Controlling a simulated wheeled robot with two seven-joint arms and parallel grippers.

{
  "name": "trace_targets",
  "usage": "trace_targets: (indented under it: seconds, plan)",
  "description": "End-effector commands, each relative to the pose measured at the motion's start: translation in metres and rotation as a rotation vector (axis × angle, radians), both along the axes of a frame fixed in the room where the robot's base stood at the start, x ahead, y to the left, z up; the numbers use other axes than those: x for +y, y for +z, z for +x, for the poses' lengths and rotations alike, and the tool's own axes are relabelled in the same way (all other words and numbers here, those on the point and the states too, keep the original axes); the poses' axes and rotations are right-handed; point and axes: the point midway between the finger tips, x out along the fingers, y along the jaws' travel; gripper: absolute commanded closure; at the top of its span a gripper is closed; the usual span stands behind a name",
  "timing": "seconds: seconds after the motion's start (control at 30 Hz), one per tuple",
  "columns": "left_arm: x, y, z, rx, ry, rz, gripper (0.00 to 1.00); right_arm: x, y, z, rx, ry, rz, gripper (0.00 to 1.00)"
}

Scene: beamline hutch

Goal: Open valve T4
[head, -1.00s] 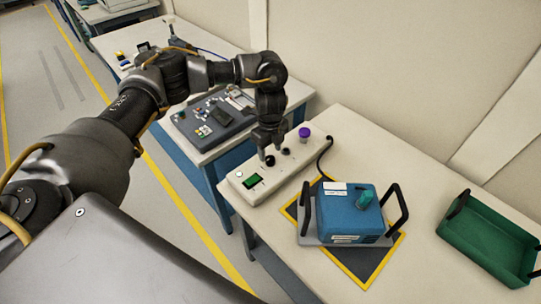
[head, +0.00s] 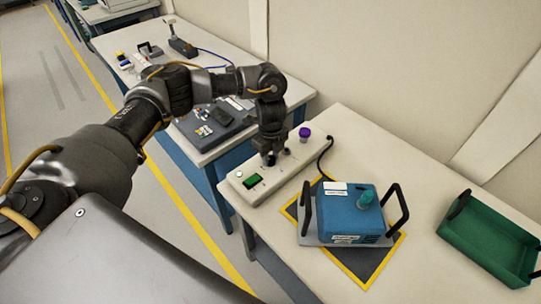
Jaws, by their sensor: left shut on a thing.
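My left gripper (head: 270,162) has come down on the box's top just behind the display. It is shut on a dark knob there, which its fingers mostly hide. Another dark knob (head: 287,152) shows just right of the fingers. I cannot read T4 on any label. My right gripper is out of view.
A green tray (head: 487,238) is at the right. The rear table (head: 215,148) holds a grey panel and small instruments. The table between mat and tray is clear.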

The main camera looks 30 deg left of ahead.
Motion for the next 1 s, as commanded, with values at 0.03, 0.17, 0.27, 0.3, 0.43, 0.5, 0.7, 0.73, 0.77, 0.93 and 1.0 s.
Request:
trace_targets:
  seconds: [0.03, 0.17, 0.27, 0.3, 0.43, 0.5, 0.7, 0.73, 0.77, 0.93, 1.0]
  plan:
    - [0.0002, 0.0001, 0.0000, 0.000, -0.001, 0.000, 0.93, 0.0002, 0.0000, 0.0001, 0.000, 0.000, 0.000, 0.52]
    - [0.0003, 0.0001, 0.0000, 0.000, -0.017, 0.000, 0.93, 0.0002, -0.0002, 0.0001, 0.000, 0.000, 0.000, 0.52]
    - [0.0003, 0.0001, 0.0001, 0.000, -0.048, 0.000, 0.93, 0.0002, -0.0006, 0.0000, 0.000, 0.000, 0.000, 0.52]
    - [0.0003, 0.0000, 0.0001, 0.000, -0.067, 0.000, 0.93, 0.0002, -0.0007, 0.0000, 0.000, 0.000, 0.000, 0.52]
    - [0.0003, 0.0000, 0.0002, 0.000, -0.146, 0.000, 0.93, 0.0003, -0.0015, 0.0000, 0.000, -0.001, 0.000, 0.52]
    - [0.0003, 0.0000, 0.0002, 0.000, -0.202, 0.000, 0.93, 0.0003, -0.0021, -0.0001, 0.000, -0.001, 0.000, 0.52]
    - [0.0004, 0.0000, 0.0004, -0.001, -0.387, 0.000, 0.93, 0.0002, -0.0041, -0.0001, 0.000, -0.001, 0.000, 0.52]
    - [0.0004, 0.0000, 0.0004, -0.001, -0.415, 0.000, 0.93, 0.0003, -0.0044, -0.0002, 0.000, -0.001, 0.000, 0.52]
    - [0.0005, 0.0000, 0.0005, -0.001, -0.444, 0.000, 0.93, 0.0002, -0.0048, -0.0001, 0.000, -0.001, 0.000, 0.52]
    - [0.0007, 0.0000, 0.0009, -0.002, -0.605, 0.001, 0.93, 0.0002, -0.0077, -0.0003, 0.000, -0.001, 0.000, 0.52]
    - [0.0007, 0.0000, 0.0009, -0.002, -0.672, 0.001, 0.93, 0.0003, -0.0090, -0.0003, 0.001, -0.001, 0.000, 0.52]
